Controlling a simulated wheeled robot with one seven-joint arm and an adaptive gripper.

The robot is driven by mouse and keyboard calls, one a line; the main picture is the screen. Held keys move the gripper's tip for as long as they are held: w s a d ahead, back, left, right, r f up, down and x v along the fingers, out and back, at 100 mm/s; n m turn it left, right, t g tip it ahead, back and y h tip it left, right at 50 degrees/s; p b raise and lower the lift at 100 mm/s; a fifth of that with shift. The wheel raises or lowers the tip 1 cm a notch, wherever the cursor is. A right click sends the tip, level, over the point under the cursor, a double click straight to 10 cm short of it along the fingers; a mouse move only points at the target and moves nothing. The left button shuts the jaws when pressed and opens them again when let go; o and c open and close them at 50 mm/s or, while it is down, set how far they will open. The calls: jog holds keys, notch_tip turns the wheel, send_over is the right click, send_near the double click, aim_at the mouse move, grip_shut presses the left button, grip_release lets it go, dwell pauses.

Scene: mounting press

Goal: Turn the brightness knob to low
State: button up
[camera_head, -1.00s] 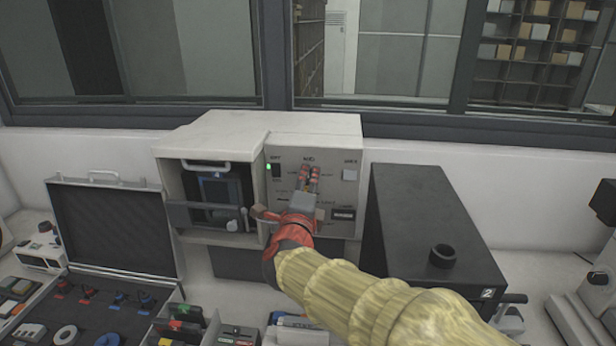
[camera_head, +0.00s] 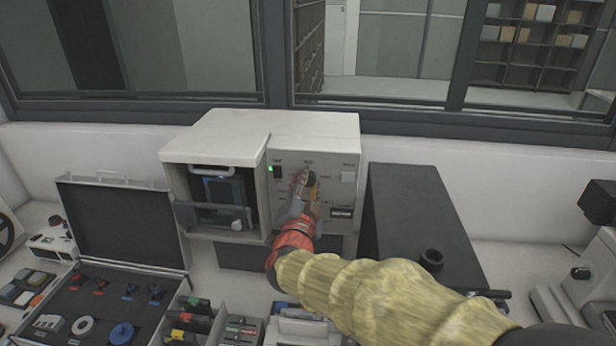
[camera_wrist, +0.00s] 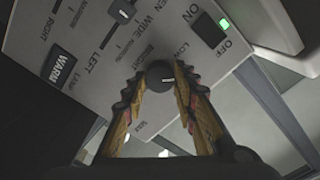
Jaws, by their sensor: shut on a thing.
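The brightness knob (camera_wrist: 158,76) is a dark round knob on the pale front panel (camera_wrist: 100,70) of the press unit. A white pointer line on it points roughly to the right in the wrist view. A LOW label stands above and to its right, and another short label is below left. My gripper (camera_wrist: 160,84) has one finger on each side of the knob and is shut on it. In the head view my gripper (camera_head: 305,184) is at the panel's upper middle, and its fingers partly hide the knob.
A black switch (camera_wrist: 208,30) with a green light sits near the knob. An open case (camera_head: 118,230) stands left; a black box (camera_head: 405,215) stands right.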

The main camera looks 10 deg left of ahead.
jog(key=shift+n+p, duration=2.35)
jog(key=shift+n, duration=1.15)
jog(key=shift+f, duration=0.1)
jog(key=o, duration=1.1)
jog(key=shift+o, duration=0.2)
jog(key=s, duration=1.2)
jog(key=shift+d, duration=0.3)
